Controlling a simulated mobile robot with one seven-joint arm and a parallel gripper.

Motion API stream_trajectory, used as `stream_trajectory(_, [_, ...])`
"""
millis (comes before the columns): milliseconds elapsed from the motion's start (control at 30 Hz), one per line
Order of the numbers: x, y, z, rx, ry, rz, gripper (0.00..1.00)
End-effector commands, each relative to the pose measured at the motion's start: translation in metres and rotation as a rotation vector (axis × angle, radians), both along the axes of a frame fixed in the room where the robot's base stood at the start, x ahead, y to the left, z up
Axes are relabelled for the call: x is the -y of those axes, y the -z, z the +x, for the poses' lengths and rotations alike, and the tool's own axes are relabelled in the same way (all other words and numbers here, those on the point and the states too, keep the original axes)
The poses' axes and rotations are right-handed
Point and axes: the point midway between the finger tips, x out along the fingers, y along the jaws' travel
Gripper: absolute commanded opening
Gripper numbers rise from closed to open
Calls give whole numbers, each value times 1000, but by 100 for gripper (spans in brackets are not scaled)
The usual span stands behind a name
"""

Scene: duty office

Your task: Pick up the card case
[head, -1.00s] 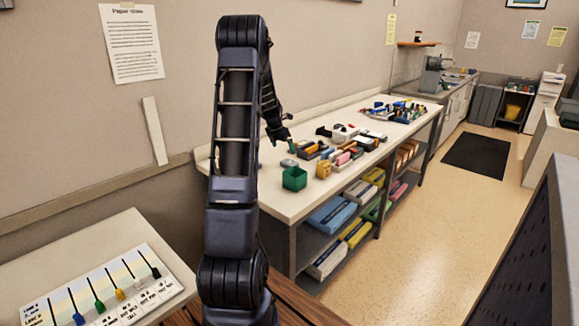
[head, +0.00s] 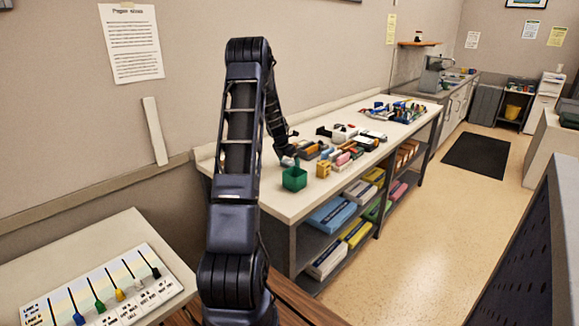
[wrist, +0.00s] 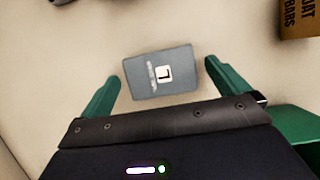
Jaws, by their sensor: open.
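The gripper is open, with one finger on each side of the case and a gap on both sides. In the head view my gripper (head: 291,157) hangs low over the near end of the worktop and partly hides the case.
A green open box (head: 294,179) stands close beside my gripper and shows at lower right in the wrist view (wrist: 298,123). A tan box (head: 323,170) lettered "OAT BARS" (wrist: 298,20) stands nearby. Several mixed items (head: 345,133) crowd the worktop further back.

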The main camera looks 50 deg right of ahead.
Motion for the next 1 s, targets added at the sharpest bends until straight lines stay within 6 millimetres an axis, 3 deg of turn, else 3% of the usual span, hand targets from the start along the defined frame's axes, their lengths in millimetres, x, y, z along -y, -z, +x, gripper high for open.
stream_trajectory(233, [2, 3, 0, 1, 0, -1, 100])
stream_trajectory(500, [1, 3, 0, 0, 0, -1, 54])
stream_trajectory(800, [2, 0, 0, 1, 0, -1, 54])
stream_trajectory(1000, [2, -25, 0, 3, 1, -3, 54])
